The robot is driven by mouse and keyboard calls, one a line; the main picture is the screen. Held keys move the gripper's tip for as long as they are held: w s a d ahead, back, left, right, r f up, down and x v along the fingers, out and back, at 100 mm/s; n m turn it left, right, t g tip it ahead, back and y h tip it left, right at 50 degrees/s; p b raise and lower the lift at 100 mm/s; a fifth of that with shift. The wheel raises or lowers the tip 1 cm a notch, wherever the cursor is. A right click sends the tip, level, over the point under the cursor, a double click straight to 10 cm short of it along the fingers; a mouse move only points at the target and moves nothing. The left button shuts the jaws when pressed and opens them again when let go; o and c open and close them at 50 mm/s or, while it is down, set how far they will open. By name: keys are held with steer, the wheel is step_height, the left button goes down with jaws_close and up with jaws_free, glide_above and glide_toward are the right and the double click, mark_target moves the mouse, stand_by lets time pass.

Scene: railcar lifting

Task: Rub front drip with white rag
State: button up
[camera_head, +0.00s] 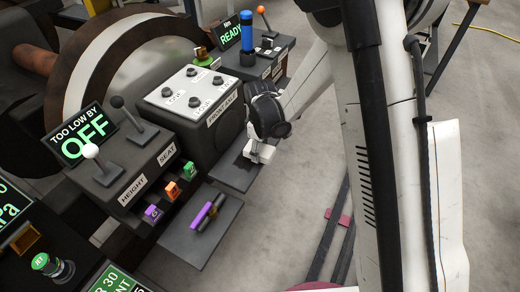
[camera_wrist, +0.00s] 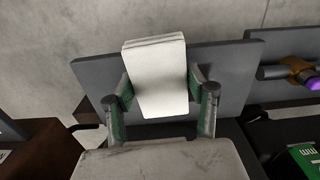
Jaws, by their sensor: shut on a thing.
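A white rag (camera_wrist: 158,78), folded into a thick rectangular pad, is between the two fingers of my gripper (camera_wrist: 160,92) in the wrist view. The fingers are shut on its sides, and its far end reaches past them over a dark grey shelf (camera_wrist: 228,82). Whether the rag touches the shelf is unclear. I cannot make out a drip in either view.
A neighbouring shelf (camera_head: 215,235) bears a purple-handled tool (camera_head: 208,212). The HEIGHT and SEAT lever box (camera_head: 130,165) is to the left. A blue-topped cylinder (camera_head: 247,38) stands at the back. Open floor lies right of the shelves.

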mark_target(249, 149)
steer(key=shift+f+b, duration=0.8)
steer(key=shift+f, duration=0.2)
steer(key=shift+a, duration=0.1)
steer(key=shift+w+a+r, duration=0.1)
steer(key=shift+w+a, duration=0.4)
steer(key=shift+a, duration=0.3)
steer(key=shift+w+a, duration=0.45)
steer(key=shift+a, duration=0.3)
steer(key=shift+w+a+b, duration=0.2)
steer(key=shift+w+a, duration=0.25)
steer(key=shift+a, duration=0.35)
steer(key=shift+w+a+b, duration=0.15)
steer(key=shift+w+a, duration=0.3)
steer(key=shift+a, duration=0.35)
steer(key=shift+s+a, duration=0.45)
steer(key=shift+s, duration=0.3)
steer(key=shift+s+d+f, duration=0.1)
steer(key=shift+s+d, duration=0.45)
steer(key=shift+d, duration=0.35)
steer(key=shift+s+d+f, duration=0.1)
steer(key=shift+s+d, duration=0.4)
steer(key=shift+d, duration=0.4)
